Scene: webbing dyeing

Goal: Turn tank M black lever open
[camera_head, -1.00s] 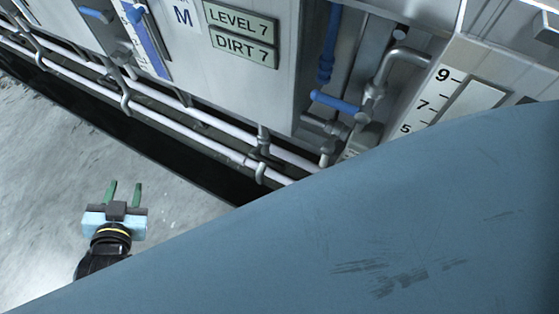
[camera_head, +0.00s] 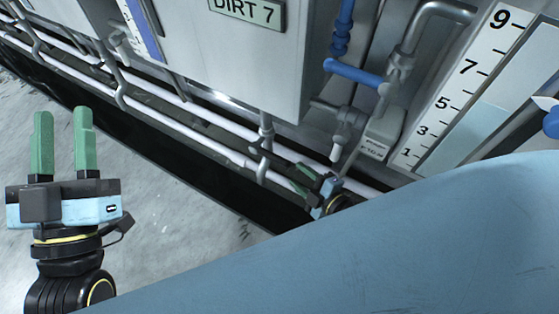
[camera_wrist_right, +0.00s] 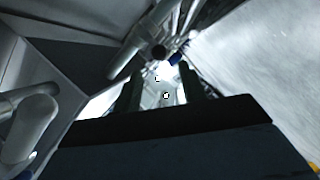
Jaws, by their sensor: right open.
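The front of tank M (camera_head: 215,60) shows at the top of the head view, with its DIRT 7 sign (camera_head: 247,10); the letter M is out of frame. I cannot make out a black lever for certain. My right gripper (camera_head: 296,178) is open, with green fingers, beside the lower pipes under the tank's right corner. In the right wrist view its fingers (camera_wrist_right: 160,80) are apart with nothing seen gripped; a pipe with a dark round end (camera_wrist_right: 158,52) lies ahead of them. My left gripper (camera_head: 62,145) is open and empty above the floor, fingers pointing up in the picture.
White pipes (camera_head: 190,125) run low along the tank fronts above a dark trough. A blue lever (camera_head: 353,72) and grey pipework (camera_head: 405,50) stand right of the tank. A numbered gauge (camera_head: 465,100) is further right. Grey floor (camera_head: 150,220) is clear at lower left.

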